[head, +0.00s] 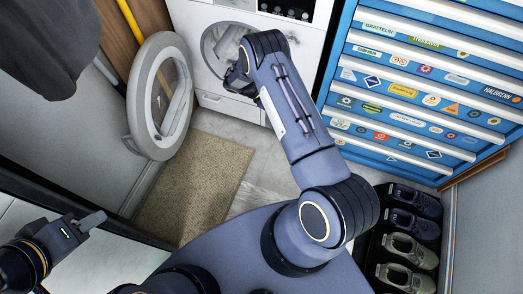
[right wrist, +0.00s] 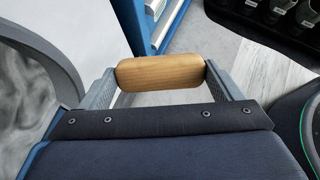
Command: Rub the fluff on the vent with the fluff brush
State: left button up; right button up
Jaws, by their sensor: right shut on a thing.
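My right gripper (right wrist: 161,76) is shut on a rounded wooden piece, seemingly the handle of the fluff brush (right wrist: 158,70). It lies crosswise between the two fingers. The bristles do not show. The vent and the fluff cannot be made out in either view. My left gripper (head: 88,224) is at the lower left, away from the machine; its jaw gap is unclear.
The machine's round door (head: 135,95) hangs wide open to the left. A beige mat (head: 190,180) lies on the floor in front. A blue tool chest (head: 400,100) with stickered drawers stands at right. Several shoes on a dark rack (head: 372,240) sit at lower right.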

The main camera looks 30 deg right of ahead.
jog(key=w+a+f+n+t+h+b, duration=0.15)
jog(key=f+n+t+b, duration=0.35)
jog(key=f, duration=0.7)
jog(key=w+a+f+n+t+h+b, duration=0.1)
jog(key=w+a+f+n+t+b, duration=0.15)
jog(key=f+t+b, duration=0.65)
jog(key=w+a+f+n+t+h+b, duration=0.15)
jog(key=f+n+b, duration=0.35)
jog(key=f, duration=0.9)
pick_arm(q)
notch_tip(320, 180, down, 22)
pick_arm(e)
jog(key=x, duration=0.6)
jog(key=shift+d+r+h, duration=0.3)
jog(key=shift+d+r, duration=0.1)
pick_arm(q)
jog(key=shift+r, duration=0.1)
pick_arm(e)
jog(key=shift+x, duration=1.05)
